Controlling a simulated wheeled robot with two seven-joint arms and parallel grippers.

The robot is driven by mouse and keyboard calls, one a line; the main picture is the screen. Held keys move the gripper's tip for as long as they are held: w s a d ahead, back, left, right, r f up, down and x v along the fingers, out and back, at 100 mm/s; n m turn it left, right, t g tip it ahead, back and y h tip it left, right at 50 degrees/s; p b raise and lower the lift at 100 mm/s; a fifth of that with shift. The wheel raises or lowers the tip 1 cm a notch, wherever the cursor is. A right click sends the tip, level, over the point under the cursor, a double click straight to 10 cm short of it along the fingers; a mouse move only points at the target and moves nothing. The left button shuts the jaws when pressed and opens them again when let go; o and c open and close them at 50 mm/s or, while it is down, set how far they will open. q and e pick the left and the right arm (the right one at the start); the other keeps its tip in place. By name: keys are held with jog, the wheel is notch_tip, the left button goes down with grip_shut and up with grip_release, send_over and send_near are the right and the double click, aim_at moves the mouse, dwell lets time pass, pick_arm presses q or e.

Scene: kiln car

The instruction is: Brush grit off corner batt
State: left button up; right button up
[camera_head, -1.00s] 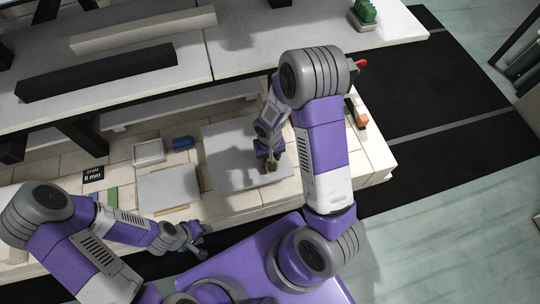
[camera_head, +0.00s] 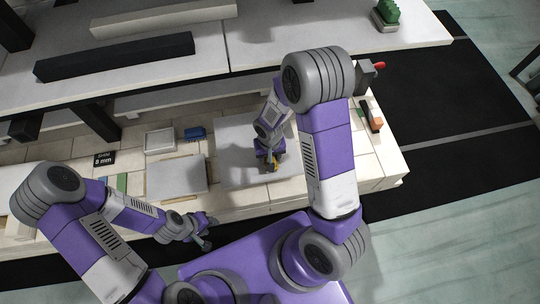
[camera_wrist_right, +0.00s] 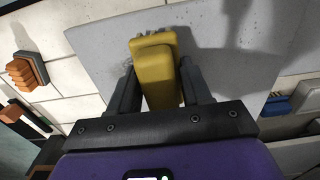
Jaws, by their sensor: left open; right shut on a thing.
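The corner batt is a flat grey slab (camera_head: 236,142) on the pale tiled deck under the upper shelf, partly hidden by my right arm. In the right wrist view the batt (camera_wrist_right: 225,65) fills the middle, with small dark specks and a darker gritty patch left of the brush. My right gripper (camera_head: 270,160) is over the batt, shut on a yellow brush (camera_wrist_right: 155,72). The brush is at or just above the batt; contact cannot be told. My left gripper (camera_head: 207,234) is open and empty, in front of the deck's near edge.
A second grey slab (camera_head: 177,178), a white tray (camera_head: 159,141), a blue item (camera_head: 195,133) and a black label (camera_head: 104,159) lie left of the batt. An orange-topped block (camera_wrist_right: 27,70) lies on the tiles on its other side. The shelf (camera_head: 270,50) overhangs the back.

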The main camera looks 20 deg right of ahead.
jog(key=shift+f+b, duration=0.8)
jog(key=shift+f, duration=0.1)
dwell(1.0)
jog(key=shift+s+d, duration=0.2)
jog(key=shift+d, duration=0.55)
jog(key=shift+s+d, duration=0.15)
jog(key=shift+d, duration=0.6)
jog(key=shift+s+d, duration=0.2)
jog(key=shift+d, duration=0.55)
jog(key=shift+d, duration=0.1)
jog(key=shift+s+d, duration=0.3)
jog(key=shift+d, duration=0.8)
jog(key=shift+s+d, duration=0.25)
jog(key=shift+d, duration=0.8)
jog(key=shift+w+a, duration=0.2)
jog(key=shift+a, duration=0.55)
jog(key=shift+w+a, duration=0.2)
jog(key=shift+a, duration=0.6)
jog(key=shift+w+a, duration=0.2)
jog(key=shift+a, duration=0.55)
